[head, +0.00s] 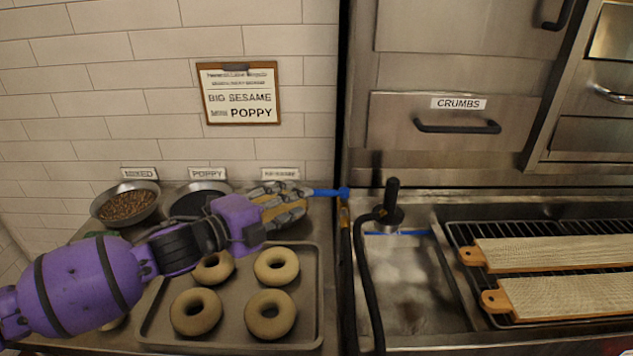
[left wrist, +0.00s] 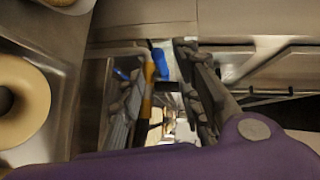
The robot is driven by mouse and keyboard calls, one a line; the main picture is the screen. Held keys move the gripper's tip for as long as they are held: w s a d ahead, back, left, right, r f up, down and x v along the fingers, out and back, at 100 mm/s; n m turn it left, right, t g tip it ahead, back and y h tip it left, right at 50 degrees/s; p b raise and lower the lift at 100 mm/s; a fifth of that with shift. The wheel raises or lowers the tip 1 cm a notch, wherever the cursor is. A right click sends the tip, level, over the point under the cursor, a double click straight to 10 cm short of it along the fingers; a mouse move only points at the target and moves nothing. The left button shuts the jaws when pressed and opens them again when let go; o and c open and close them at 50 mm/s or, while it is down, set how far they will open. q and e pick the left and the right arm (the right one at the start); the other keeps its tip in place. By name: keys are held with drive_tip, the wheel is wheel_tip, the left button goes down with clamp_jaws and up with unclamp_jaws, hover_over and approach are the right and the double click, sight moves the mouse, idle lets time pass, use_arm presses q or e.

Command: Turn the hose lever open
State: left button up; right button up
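The hose lever (head: 330,192) is a short blue handle at the edge between the counter and the steel sink. It lies roughly level and meets a brass-coloured pipe (head: 344,215) at its right end. My left gripper (head: 307,200) is just left of the lever, above the back of the bagel tray. In the left wrist view, its fingers (left wrist: 162,68) stand apart, with the blue lever (left wrist: 160,63) and the brass part (left wrist: 148,82) showing in the gap near the tips. I cannot tell whether a finger touches the lever. My right gripper is not in view.
A black hose (head: 365,270) with an upright black handle (head: 392,200) stands right of the lever. A tray (head: 235,342) of several bagels lies below my left arm. Bowls (head: 126,204) stand behind. Long boards (head: 555,252) lie on a rack at the right.

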sight(317, 193)
use_arm(q)
drive_tip(key=shift+w+d, duration=0.3)
drive_tip(key=shift+d, duration=0.2)
drive_tip(key=shift+w+d, duration=0.25)
drive_tip(key=shift+d, duration=0.2)
drive_tip(key=x, duration=0.4)
drive_tip(key=shift+w+d+f, duration=0.1)
drive_tip(key=shift+w+d, duration=0.05)
drive_tip(key=shift+w, duration=0.1)
drive_tip(key=shift+w+d, duration=0.1)
clamp_jaws()
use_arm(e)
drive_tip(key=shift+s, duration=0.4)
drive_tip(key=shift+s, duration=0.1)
